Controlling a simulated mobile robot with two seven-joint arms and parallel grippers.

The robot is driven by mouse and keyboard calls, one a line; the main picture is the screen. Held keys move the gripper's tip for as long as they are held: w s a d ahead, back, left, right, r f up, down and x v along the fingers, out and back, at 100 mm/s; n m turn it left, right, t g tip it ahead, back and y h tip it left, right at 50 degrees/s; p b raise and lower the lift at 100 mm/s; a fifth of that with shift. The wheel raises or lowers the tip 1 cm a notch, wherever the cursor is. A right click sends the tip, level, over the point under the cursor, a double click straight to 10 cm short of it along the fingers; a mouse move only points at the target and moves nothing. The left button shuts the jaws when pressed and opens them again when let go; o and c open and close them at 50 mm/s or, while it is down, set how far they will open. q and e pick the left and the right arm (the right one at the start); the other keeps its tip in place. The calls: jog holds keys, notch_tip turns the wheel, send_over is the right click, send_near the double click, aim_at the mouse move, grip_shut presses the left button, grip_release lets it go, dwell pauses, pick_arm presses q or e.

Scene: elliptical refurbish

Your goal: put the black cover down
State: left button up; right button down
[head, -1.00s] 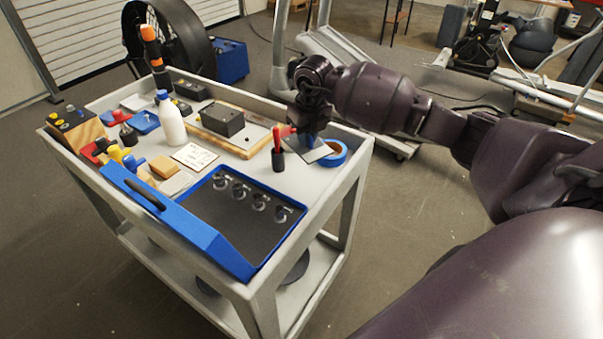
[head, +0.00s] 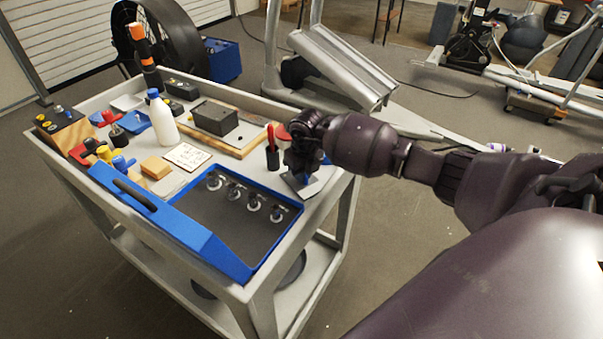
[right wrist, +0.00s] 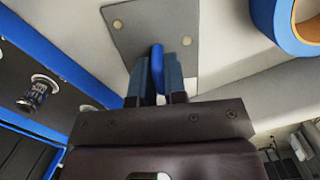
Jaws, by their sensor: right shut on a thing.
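The cover shows as a flat, dark grey square plate (head: 309,189) with a blue grip. My right gripper (head: 302,177) is shut on that blue grip, which also shows between the fingers in the right wrist view (right wrist: 157,68). In that view the plate (right wrist: 135,28) has pale round spots near its corners. It is at the cart's right side, beside the far right corner of the blue tray (head: 262,266). I cannot tell whether it touches the cart top. My left gripper is not in view.
Several round knobs or casters (head: 234,194) stand along the blue tray's far side. A blue tape roll (right wrist: 284,22) lies close to the plate. A dark cup with red handles (head: 272,155), a black box on a wooden board (head: 214,117) and a white bottle (head: 162,118) stand farther back.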

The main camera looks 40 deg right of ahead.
jog(key=shift+f, duration=0.1)
jog(key=c, duration=1.6)
grip_release()
jog(key=shift+f, duration=0.1)
jog(key=o, duration=0.4)
jog(key=shift+o, duration=0.2)
notch_tip(320, 180, up, 12)
jog(key=s+p, duration=0.1)
jog(key=shift+s+p, duration=0.25)
jog(key=shift+p, duration=0.1)
